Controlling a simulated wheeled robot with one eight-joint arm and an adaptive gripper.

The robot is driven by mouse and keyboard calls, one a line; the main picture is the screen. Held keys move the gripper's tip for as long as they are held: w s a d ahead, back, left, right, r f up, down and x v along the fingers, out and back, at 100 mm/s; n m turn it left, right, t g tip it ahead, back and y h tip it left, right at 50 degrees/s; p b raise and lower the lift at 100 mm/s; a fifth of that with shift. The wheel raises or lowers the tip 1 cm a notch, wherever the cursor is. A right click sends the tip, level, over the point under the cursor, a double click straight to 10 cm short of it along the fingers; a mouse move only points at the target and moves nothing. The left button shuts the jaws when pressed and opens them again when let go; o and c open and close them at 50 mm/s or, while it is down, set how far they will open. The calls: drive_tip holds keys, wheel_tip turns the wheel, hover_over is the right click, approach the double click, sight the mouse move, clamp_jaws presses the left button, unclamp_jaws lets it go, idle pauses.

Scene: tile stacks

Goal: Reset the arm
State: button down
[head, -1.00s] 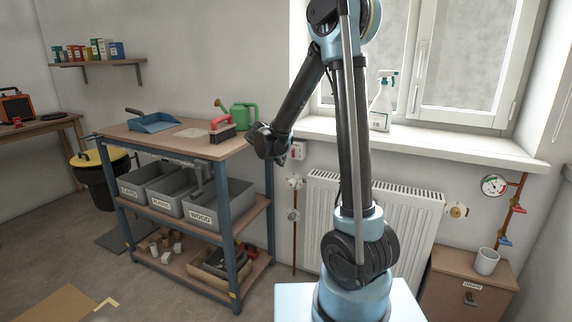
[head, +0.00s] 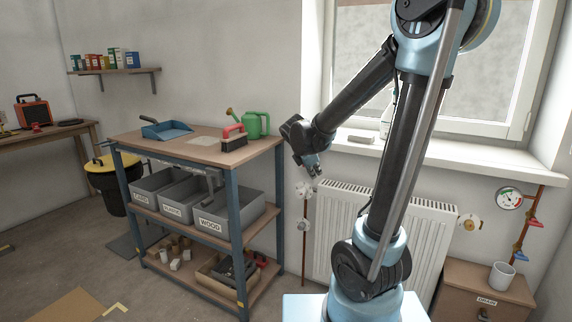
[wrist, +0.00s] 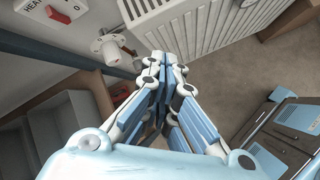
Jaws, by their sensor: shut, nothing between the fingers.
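My gripper (head: 318,172) hangs at the end of my blue and black arm, left of the arm's column, with its fingers pointing down and to the right. It is in front of the wall between the shelf trolley (head: 233,222) and the radiator (head: 390,225). In the wrist view the fingers of my gripper (wrist: 168,62) come together at the tips with nothing between them. The radiator (wrist: 200,25) and a white valve (wrist: 110,47) lie beyond the tips there.
The trolley holds a blue dustpan (head: 166,131), a red brush (head: 234,136), a green watering can (head: 255,123) and labelled grey bins (head: 228,215). A windowsill (head: 440,149) runs behind my arm. A small cabinet (head: 478,295) with a white mug (head: 502,275) stands at right.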

drive_tip(key=s+d+f+m+g+y, duration=0.1)
drive_tip(key=s+d+f+m, duration=0.1)
drive_tip(key=s+m, duration=0.5)
drive_tip(key=s+d+f+m+g+y, duration=0.1)
drive_tip(key=s+d+f+m, duration=0.2)
drive_tip(key=s+m, duration=0.4)
drive_tip(key=s+d+f+m+g+y, duration=0.2)
drive_tip(key=s+m, duration=0.6)
drive_tip(key=s, duration=0.7)
drive_tip(key=shift+d+f, duration=0.45)
drive_tip(key=shift+d, duration=0.1)
